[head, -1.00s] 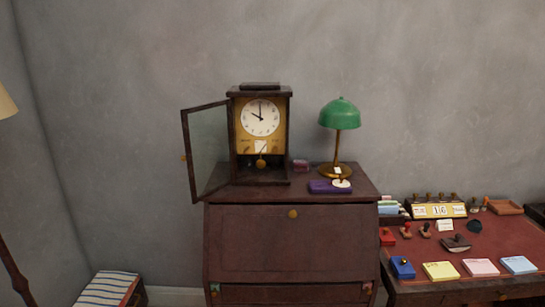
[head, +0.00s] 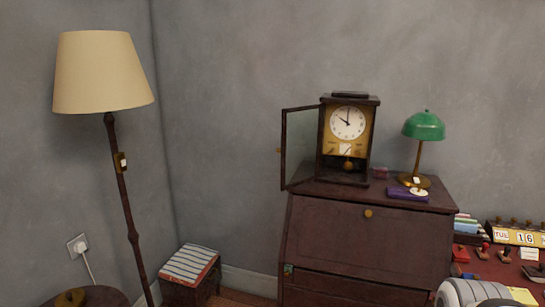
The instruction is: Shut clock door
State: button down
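The clock (head: 348,140) has a dark wooden case, a white dial and a gold lower panel with a pendulum. It stands on top of the dark wooden cabinet (head: 366,240), right of the middle of the head view. Its glazed door (head: 284,150) stands open, swung out to the left of the case, with a small knob on its outer edge. My gripper is not in view, so its state does not show.
A floor lamp (head: 101,73) stands at left, near a striped-top stool (head: 190,265). A desk with stamps and a calendar (head: 519,236) is at right.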

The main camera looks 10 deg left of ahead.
aim_at(284, 111)
jog(key=i, duration=1)
jog(key=u, duration=0.05)
